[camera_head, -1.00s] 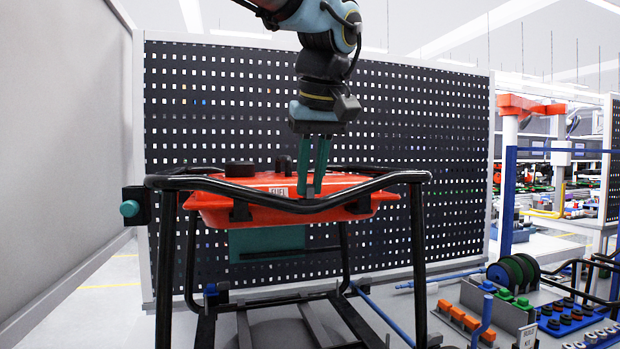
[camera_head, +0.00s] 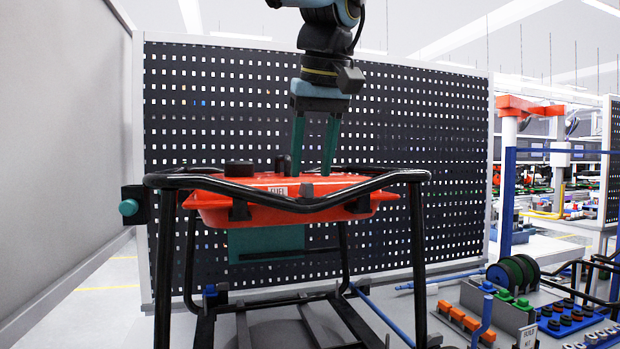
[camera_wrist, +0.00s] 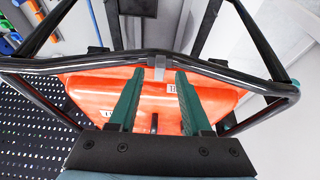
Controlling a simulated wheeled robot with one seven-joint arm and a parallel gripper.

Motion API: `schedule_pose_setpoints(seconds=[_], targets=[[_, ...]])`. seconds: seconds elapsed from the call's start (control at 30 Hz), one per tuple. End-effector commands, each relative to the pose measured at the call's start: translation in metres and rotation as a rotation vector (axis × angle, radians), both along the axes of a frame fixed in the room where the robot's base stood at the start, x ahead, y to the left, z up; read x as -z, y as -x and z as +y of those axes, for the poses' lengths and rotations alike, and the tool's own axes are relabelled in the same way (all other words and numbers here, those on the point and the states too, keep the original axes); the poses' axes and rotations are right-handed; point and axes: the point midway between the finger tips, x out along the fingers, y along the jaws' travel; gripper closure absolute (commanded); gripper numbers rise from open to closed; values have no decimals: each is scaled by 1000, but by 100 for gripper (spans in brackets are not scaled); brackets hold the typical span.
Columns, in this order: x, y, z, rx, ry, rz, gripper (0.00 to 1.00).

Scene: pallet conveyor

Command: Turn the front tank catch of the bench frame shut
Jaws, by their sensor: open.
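The orange-red fuel tank (camera_head: 345,191) sits in the black tubular bench frame (camera_head: 418,240), with a FUEL label on its front side. A small grey piece at the front rail, which looks like the front tank catch (camera_wrist: 159,68), shows in the wrist view, lying across the rail. My gripper (camera_head: 312,174) is open and empty, pointing down over the tank. In the wrist view my gripper's green fingertips (camera_wrist: 161,76) lie on either side of the grey piece. In the head view they appear above it.
A black pegboard (camera_head: 440,140) stands behind the frame and a grey panel (camera_head: 60,150) on the left. Black caps (camera_head: 239,169) rise from the tank. A bench with orange blocks (camera_head: 467,322), reels and small parts lies at the right.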

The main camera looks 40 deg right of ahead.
Motion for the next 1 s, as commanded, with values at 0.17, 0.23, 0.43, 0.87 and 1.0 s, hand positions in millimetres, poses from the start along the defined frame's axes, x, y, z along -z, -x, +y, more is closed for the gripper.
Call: schedule_pose_setpoints(seconds=[0.17,0.23,0.43,0.87,1.0], targets=[[-34,14,4,2,4,-1,51],[-45,18,6,2,4,-1,51],[-67,26,9,-1,2,0,51],[-71,28,10,-1,0,0,51],[-71,28,10,-1,0,0,51]])
